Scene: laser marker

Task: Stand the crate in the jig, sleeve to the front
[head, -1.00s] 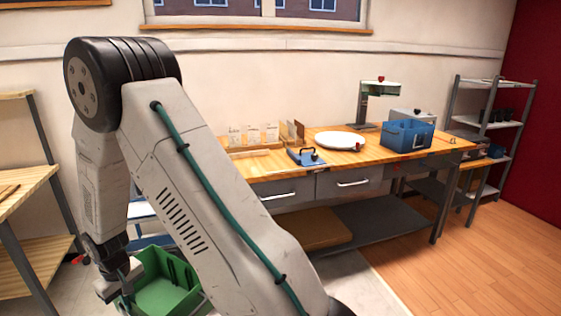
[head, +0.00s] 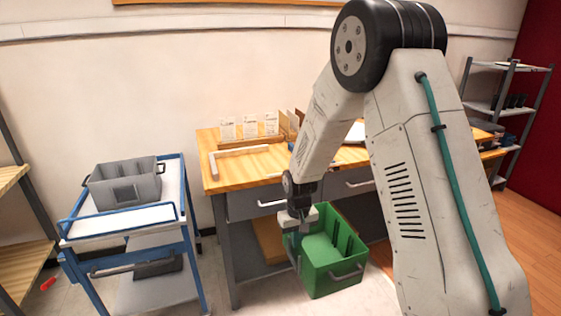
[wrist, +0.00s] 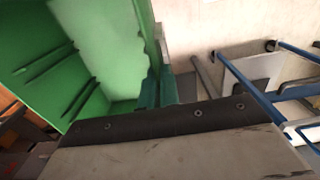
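The green crate (head: 318,272) hangs in front of the workbench in the head view, below the level of its top, open side up and slightly tilted. My gripper (head: 297,224) is shut on its left rim. The wrist view also shows the crate's ribbed inside (wrist: 60,65), with the teal fingers of my gripper (wrist: 157,90) at its wall. I cannot make out a sleeve on the crate. A pale L-shaped fence (head: 240,151), which looks like the jig, lies on the left end of the workbench top (head: 222,178).
A grey crate (head: 125,184) with a dark front panel stands on a blue trolley (head: 75,235) left of the bench. Cards (head: 250,127) stand in a wooden holder behind the fence. A shelf rack (head: 510,100) stands far right.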

